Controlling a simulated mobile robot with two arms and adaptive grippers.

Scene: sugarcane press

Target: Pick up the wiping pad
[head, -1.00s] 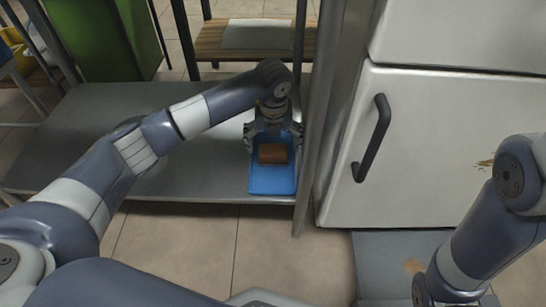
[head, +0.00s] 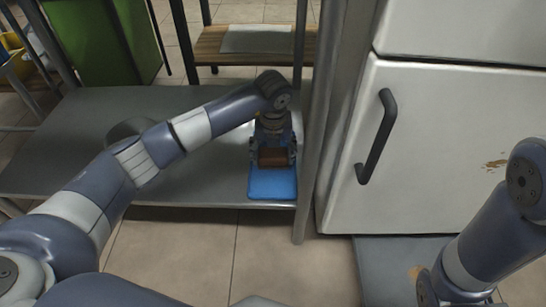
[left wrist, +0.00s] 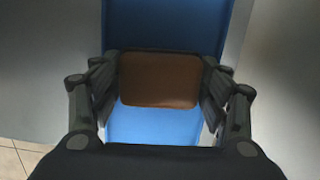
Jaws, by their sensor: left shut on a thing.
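The wiping pad (head: 272,158) is a small brown block. It also shows in the left wrist view (left wrist: 160,80), where a finger stands at each of its two sides. My left gripper (head: 273,153) is shut on the pad, over a blue tray (head: 272,184) on the grey metal shelf. The blue surface (left wrist: 150,127) also shows around the pad in the left wrist view. I cannot tell whether the pad still touches the tray. The right arm comes in at the lower right, but its fingertips are not clearly in view.
The grey shelf (head: 75,150) is mostly bare left of the tray. A metal post (head: 307,130) stands close to the tray's right side. A white fridge (head: 440,140) with a dark handle (head: 377,137) is beyond it. A green bin (head: 103,45) stands behind the shelf.

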